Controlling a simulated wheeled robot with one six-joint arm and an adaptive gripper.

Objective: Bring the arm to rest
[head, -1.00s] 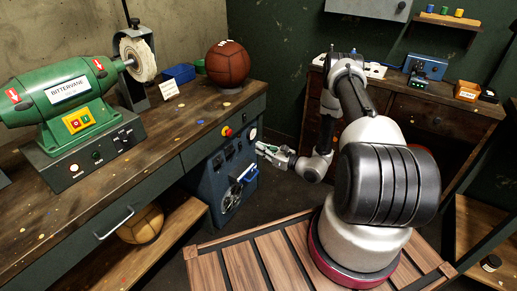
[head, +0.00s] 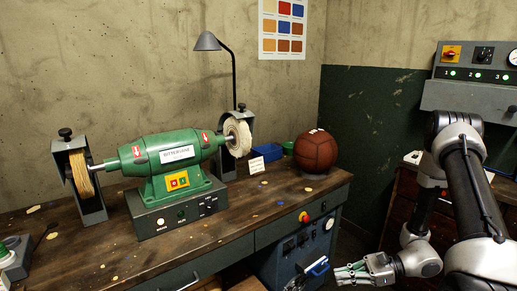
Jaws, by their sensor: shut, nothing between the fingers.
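My arm stands at the right of the head view, its links folded downward. My gripper (head: 352,274) is at the lower end, level with the front of the workbench and pointing left. Its fingers are together and hold nothing. It is beside the dark control cabinet (head: 290,262), and I cannot tell how much room lies between them.
A green buffing machine (head: 180,165) stands on the wooden workbench (head: 90,262). A brown leather ball (head: 316,152) sits near the bench's right end, beside a blue tray (head: 275,152) and a small white card (head: 256,165). A lamp (head: 208,42) rises behind.

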